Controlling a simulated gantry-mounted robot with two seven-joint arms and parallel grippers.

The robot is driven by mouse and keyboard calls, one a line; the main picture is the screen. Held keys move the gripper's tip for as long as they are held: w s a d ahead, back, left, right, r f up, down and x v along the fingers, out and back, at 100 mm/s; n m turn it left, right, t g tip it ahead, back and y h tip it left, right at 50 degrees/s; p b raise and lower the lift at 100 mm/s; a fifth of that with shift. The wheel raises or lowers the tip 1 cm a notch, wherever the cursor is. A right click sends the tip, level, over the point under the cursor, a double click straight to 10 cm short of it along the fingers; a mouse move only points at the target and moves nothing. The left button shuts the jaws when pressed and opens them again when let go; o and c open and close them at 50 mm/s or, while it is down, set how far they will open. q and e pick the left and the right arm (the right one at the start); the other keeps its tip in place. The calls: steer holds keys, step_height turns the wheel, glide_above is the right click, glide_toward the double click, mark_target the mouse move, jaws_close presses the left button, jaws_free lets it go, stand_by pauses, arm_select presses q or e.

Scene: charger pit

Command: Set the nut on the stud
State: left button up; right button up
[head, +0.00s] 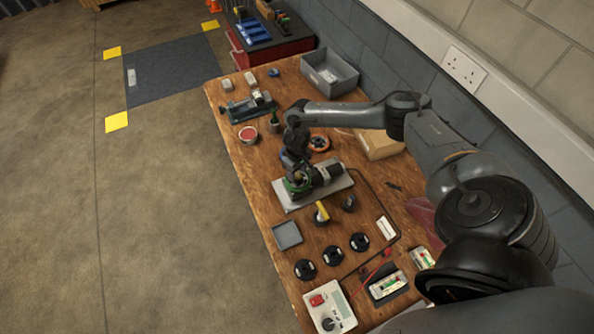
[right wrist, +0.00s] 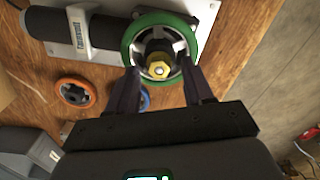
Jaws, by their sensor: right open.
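The brass hex nut (right wrist: 159,68) shows at the centre of the green-rimmed wheel (right wrist: 130,46) in the right wrist view. A pale stud tip shows in the nut's middle; how far the nut is on it I cannot tell. The wheel belongs to a dark, cylinder-bodied unit (right wrist: 58,24) on a light plate (head: 337,187). My right gripper (right wrist: 162,80) is open, its fingers apart on either side of the nut, over the wheel's near edge. In the head view my right gripper (head: 291,163) is above the wheel; the nut is hidden there. My left gripper is out of view.
An orange ring (head: 319,143) lies beyond the plate on the wooden table (head: 262,195). A grey bin (head: 329,73) stands at the far end.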

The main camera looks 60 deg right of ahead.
steer(key=shift+r, duration=0.55)
step_height(320, 180, up, 10)
steer(key=p, duration=0.1)
steer(key=shift+s+f, duration=0.1)
steer(key=shift+f, duration=0.1)
